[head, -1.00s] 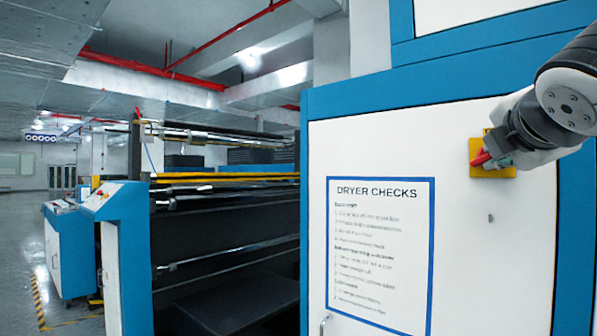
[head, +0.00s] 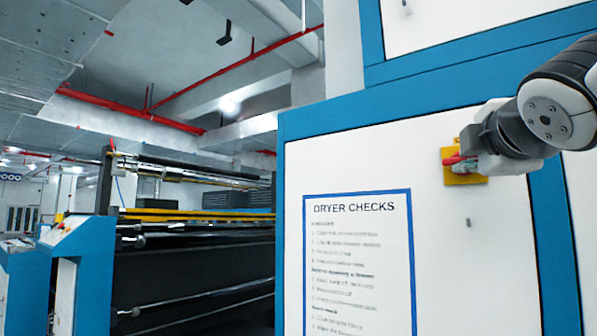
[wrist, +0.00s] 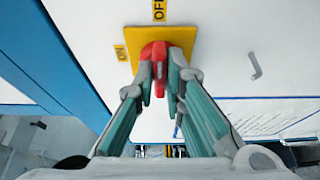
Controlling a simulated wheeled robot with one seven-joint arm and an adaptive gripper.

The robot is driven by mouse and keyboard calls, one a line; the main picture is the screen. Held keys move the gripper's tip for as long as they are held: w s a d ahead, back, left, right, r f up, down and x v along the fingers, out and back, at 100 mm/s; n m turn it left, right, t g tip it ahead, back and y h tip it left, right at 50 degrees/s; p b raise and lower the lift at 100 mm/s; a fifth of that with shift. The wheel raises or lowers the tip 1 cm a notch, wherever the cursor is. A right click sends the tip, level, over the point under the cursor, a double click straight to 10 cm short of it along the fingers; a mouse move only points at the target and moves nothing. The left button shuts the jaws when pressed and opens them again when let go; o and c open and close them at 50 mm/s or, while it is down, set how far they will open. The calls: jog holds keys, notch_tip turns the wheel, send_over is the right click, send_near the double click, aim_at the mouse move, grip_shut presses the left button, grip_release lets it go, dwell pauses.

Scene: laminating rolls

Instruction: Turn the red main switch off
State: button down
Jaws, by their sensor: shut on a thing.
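The red main switch (head: 453,160) sits on a yellow plate (head: 449,178) on the white dryer panel. In the wrist view, the red handle (wrist: 153,52) stands out from the yellow plate (wrist: 183,38). An ON label (wrist: 120,52) is at the plate's left and an OFF label (wrist: 159,10) is above it. My gripper (wrist: 159,88) is shut on the red handle, one finger on each side. In the head view my gripper (head: 468,166) reaches the switch from the right and hides part of it. The handle's exact angle is hard to tell.
A blue-framed DRYER CHECKS sign (head: 358,260) is on the panel, left of and below the switch. A small grey handle (head: 468,223) sticks out below the switch. A roller machine (head: 190,260) stands at the left. The panel around the switch is mostly bare.

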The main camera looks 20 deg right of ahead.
jog(key=shift+f, duration=0.1)
jog(key=c, duration=1.7)
grip_release()
jog(key=shift+o, duration=0.2)
jog(key=v, duration=1.2)
